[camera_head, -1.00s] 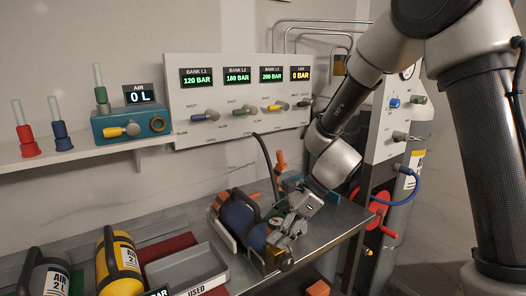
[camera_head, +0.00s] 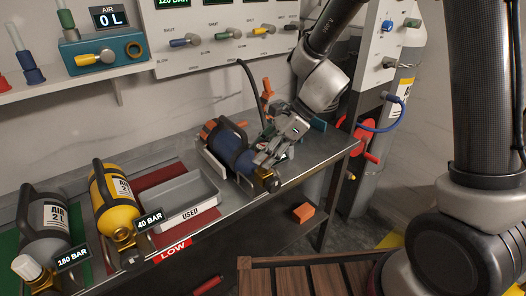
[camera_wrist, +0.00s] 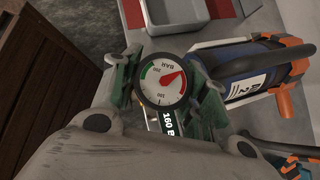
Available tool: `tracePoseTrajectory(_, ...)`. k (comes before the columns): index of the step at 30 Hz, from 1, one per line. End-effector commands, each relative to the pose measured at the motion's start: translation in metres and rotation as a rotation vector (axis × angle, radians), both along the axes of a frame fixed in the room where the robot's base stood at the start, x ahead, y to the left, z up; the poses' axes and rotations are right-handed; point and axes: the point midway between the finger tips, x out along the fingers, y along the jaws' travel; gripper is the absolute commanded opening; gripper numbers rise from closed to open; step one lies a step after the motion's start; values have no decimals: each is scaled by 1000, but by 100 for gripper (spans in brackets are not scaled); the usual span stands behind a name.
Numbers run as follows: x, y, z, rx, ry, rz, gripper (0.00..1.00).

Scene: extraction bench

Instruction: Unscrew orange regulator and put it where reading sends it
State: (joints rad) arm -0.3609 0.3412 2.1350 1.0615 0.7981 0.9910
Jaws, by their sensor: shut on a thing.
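A blue cylinder (camera_head: 235,150) with a dark handle and orange base lies in a cradle on the bench; it also shows in the wrist view (camera_wrist: 240,68). My gripper (camera_head: 268,156) is at its valve end. In the wrist view my green-padded fingers (camera_wrist: 160,92) are shut around a round white gauge (camera_wrist: 160,85) marked BAR, with a red pointer. A partly hidden tag (camera_wrist: 168,122) beside it begins "160 B". The regulator body under the gauge is mostly hidden, so I cannot tell its colour or whether it is still screwed on.
A grey tray (camera_head: 209,206) marked USED stands left of the cradle. A yellow cylinder tagged 40 BAR (camera_head: 108,190) lies by the red LOW zone (camera_head: 172,251); a grey cylinder tagged 180 BAR (camera_head: 43,225) lies further left. An orange-ended hose (camera_head: 266,88) rises behind my gripper.

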Motion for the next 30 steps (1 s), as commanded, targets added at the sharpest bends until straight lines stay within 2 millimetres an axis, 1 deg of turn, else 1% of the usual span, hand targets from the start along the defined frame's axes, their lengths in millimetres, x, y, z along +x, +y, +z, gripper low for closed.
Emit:
tracePoseTrajectory(15, 0, 0, 1, 0, -1, 0, 5)
tracePoseTrajectory(30, 0, 0, 17, 1, -1, 0, 5)
